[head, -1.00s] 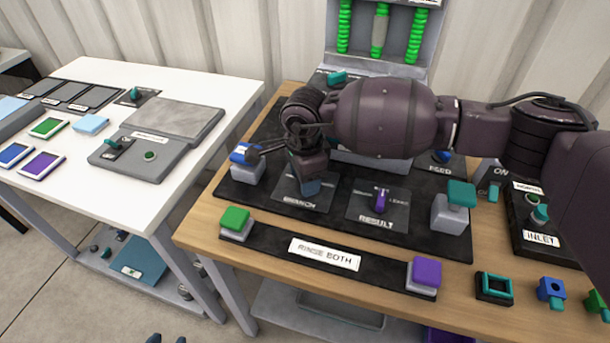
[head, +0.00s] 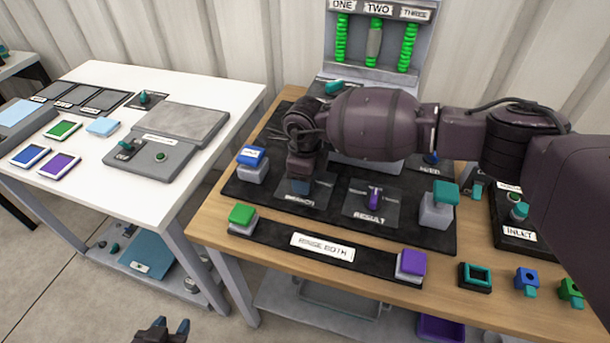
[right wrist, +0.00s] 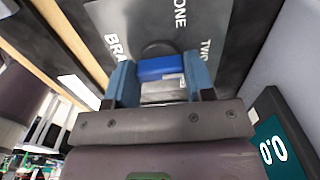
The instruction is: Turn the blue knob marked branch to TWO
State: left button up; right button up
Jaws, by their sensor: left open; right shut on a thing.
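The blue branch knob (right wrist: 160,68) sits between the two blue fingers of my right gripper (right wrist: 161,82), which is shut on it. The plate (right wrist: 120,15) around it shows the words ONE and TWO and part of BRANCH. Which mark the knob points at is hard to tell. In the head view my right gripper (head: 300,184) reaches down onto the branch plate (head: 320,190) and hides most of the knob. My left gripper (head: 165,326) is open and empty at the bottom edge, low in front of the tables.
The result knob (head: 374,196) is right of the branch plate. A blue-topped block (head: 251,157), a green one (head: 241,215), a purple one (head: 411,263) and a teal one (head: 444,192) stand around. Tubes marked ONE, TWO and THREE (head: 378,10) are behind.

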dwell(0.5)
jog(key=o, duration=0.9)
jog(key=shift+r, duration=0.1)
notch_tip(320, 180, up, 11)
jog(key=shift+f+p, duration=0.2)
jog(key=shift+p, duration=0.4)
jog(key=shift+s, duration=0.1)
